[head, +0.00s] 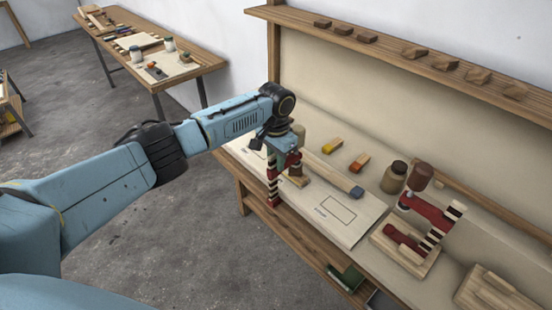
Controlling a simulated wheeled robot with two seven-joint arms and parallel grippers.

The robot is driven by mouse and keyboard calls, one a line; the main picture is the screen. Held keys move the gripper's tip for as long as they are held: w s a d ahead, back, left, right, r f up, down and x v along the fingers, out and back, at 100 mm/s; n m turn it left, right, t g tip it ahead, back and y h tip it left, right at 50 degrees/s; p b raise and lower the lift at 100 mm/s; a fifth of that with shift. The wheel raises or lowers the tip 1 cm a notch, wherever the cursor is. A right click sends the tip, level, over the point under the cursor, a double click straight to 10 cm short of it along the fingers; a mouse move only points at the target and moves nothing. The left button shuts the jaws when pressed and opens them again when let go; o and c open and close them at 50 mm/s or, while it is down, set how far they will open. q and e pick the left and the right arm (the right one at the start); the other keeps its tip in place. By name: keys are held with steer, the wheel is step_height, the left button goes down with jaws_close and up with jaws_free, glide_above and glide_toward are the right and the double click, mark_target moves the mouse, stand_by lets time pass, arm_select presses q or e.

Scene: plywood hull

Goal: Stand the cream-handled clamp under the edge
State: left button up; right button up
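The cream-handled clamp shows in the head view, mostly at and below my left gripper (283,153). Its red-and-pale banded bar (272,185) hangs nearly upright at the front edge of the bench (318,250). A pale rounded end, apparently its handle (298,131), shows behind the gripper. My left gripper appears shut on the clamp; its fingertips are partly hidden. The bar's lower end overlaps the bench edge in the picture; whether it touches the bench I cannot tell. My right gripper is not in view.
A second red clamp with a brown handle (420,177) stands on a wooden base at right. Several wooden blocks sit on the shelf (450,85).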

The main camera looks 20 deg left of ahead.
arm_select(q)
steer(key=o, duration=0.4)
steer(key=shift+o, duration=0.2)
